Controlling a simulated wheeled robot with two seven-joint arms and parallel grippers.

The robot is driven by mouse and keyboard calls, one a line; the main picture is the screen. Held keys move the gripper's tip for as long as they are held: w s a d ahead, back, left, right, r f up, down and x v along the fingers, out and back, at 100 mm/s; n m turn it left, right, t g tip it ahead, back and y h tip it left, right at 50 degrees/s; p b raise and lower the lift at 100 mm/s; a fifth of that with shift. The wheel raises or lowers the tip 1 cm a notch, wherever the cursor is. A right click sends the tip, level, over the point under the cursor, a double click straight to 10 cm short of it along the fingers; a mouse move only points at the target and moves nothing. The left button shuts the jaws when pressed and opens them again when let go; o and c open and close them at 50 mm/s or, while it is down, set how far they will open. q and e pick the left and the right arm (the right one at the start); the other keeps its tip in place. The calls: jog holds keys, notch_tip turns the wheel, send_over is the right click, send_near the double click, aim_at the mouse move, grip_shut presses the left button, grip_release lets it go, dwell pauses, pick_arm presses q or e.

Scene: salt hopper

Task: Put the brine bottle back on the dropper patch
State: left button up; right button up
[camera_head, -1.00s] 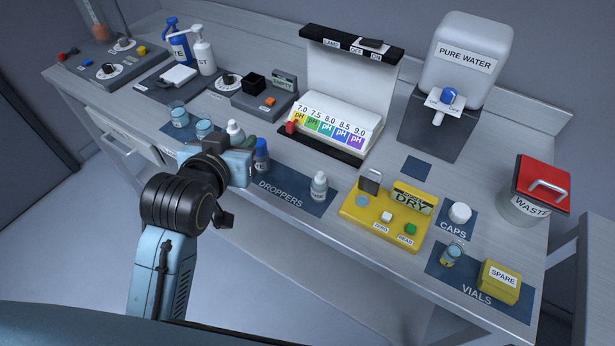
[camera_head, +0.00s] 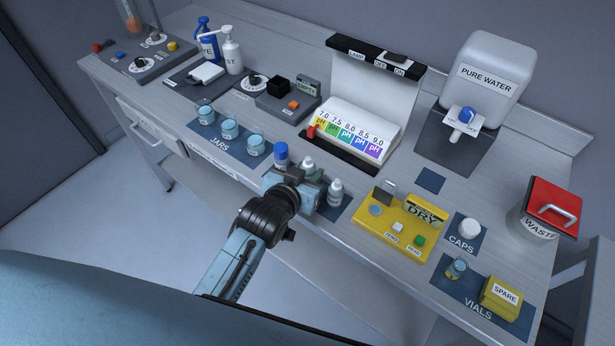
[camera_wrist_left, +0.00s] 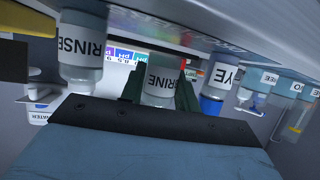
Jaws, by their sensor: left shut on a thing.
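My left gripper (camera_head: 310,181) is at the front of the bench, over the dropper patch (camera_head: 346,209), and hides most of the patch and its label. It is shut on the brine bottle, whose white cap (camera_head: 307,163) shows above the fingers. In the left wrist view, which is upside down, the green fingers grip the bottle (camera_wrist_left: 160,80) on both sides of its partly covered label. The bottle looks upright. I cannot tell whether its base touches the patch. My right gripper is out of view.
The blue-capped dye bottle (camera_head: 281,155) stands left of the held bottle, and the rinse bottle (camera_head: 335,192) close on its right. Several jars stand on the jars patch (camera_head: 203,132). The yellow meter (camera_head: 375,228) is to the right; the pH chart stand (camera_head: 339,164) is behind.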

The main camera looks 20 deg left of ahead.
pick_arm(q)
jog(key=shift+f, duration=0.75)
jog(key=shift+f, duration=0.15)
jog(key=o, duration=1)
jog(key=shift+c, duration=0.2)
jog(key=shift+s+r, duration=0.25)
jog(key=v, duration=1.1)
jog(key=shift+s+p, duration=0.25)
jog(key=shift+p, duration=0.2)
jog(key=shift+a, duration=0.1)
